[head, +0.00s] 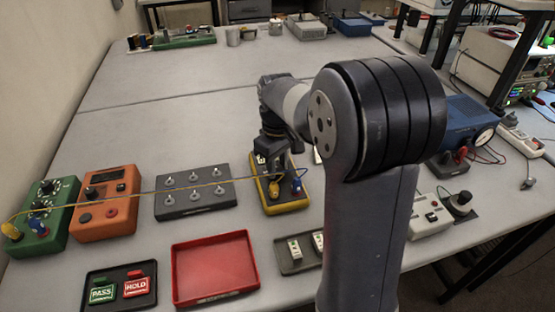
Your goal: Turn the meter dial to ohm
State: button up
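The yellow meter (287,207) lies on the grey bench in the middle of the head view, with a yellow plug and a blue plug at its front end. My gripper (271,160) points down over the meter's back part. It covers most of the meter's face, so the dial, its pointer and its markings cannot be read. I cannot tell whether the fingers touch the dial or whether they are apart or closed.
A red tray (214,266) and a dark tray (297,258) lie in front. A blue device (470,122) stands right. The bench behind is mostly clear.

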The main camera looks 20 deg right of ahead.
aim_at(278, 168)
jog(key=m+p, duration=0.1)
jog(key=m, duration=0.3)
jog(key=shift+m+p, duration=0.6)
jog(key=shift+m, duration=1.2)
jog(key=o, duration=1)
jog(key=shift+c, duration=0.2)
notch_tip(278, 168, up, 11)
jog(key=shift+f, duration=0.2)
